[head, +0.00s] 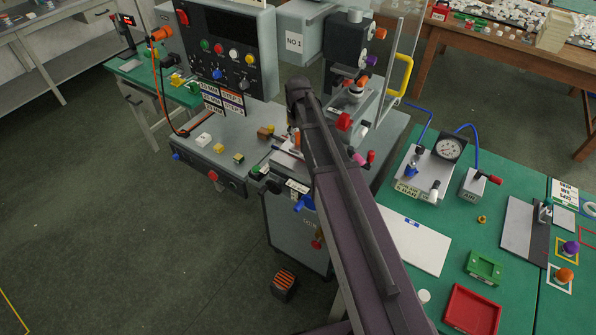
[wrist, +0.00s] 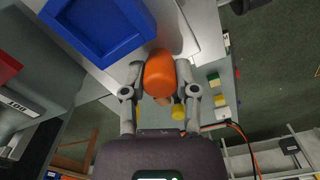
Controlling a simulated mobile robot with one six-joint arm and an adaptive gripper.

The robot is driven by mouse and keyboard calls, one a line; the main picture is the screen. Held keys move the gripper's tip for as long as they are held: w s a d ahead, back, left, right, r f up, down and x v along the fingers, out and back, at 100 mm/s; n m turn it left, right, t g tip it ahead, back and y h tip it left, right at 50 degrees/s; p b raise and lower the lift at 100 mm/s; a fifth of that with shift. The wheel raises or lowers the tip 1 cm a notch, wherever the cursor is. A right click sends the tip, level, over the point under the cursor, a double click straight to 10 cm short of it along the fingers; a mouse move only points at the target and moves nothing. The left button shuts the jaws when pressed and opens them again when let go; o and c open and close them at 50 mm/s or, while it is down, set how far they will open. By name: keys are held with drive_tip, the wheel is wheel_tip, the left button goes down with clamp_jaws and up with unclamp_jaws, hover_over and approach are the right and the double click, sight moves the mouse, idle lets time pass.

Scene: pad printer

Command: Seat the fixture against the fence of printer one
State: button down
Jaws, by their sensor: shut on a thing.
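Printer one (head: 350,45) is the grey machine with the "NO 1" label, at top centre in the head view. My gripper (wrist: 160,72) is shut on an orange rounded knob (wrist: 160,75), one finger on each side. A blue square frame with a recessed middle (wrist: 92,25), seemingly the fixture, lies just beyond the knob on a pale plate. I cannot tell whether knob and frame are joined. In the head view my arm hides the frame and most of the gripper; an orange bit (head: 297,138) shows beside the arm. The fence is not clearly identifiable.
Small yellow and white blocks (head: 220,148) sit on the printer's bench to the left. A red block (head: 344,121) is close right of my arm. A clear guard with a yellow handle (head: 402,75) stands at right. The green table (head: 450,235) holds a gauge, plates and trays.

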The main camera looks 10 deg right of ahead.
drive_tip(key=shift+r+p, duration=0.55)
drive_tip(key=shift+r, duration=0.2)
drive_tip(key=shift+w+d+r+m, duration=0.1)
drive_tip(key=shift+w+d+m, duration=0.15)
drive_tip(key=shift+w+m, duration=0.45)
drive_tip(key=shift+w+d+f, duration=0.1)
drive_tip(key=shift+w+f, duration=0.1)
drive_tip(key=shift+w, duration=0.1)
drive_tip(key=shift+s+f+b, duration=0.1)
drive_tip(key=shift+f+b, duration=1.25)
drive_tip(key=shift+b, duration=0.05)
drive_tip(key=shift+f+b, duration=1)
drive_tip(key=shift+b, duration=0.05)
idle(0.4)
drive_tip(key=shift+c, duration=1.5)
unclamp_jaws()
drive_tip(key=shift+r, duration=0.2)
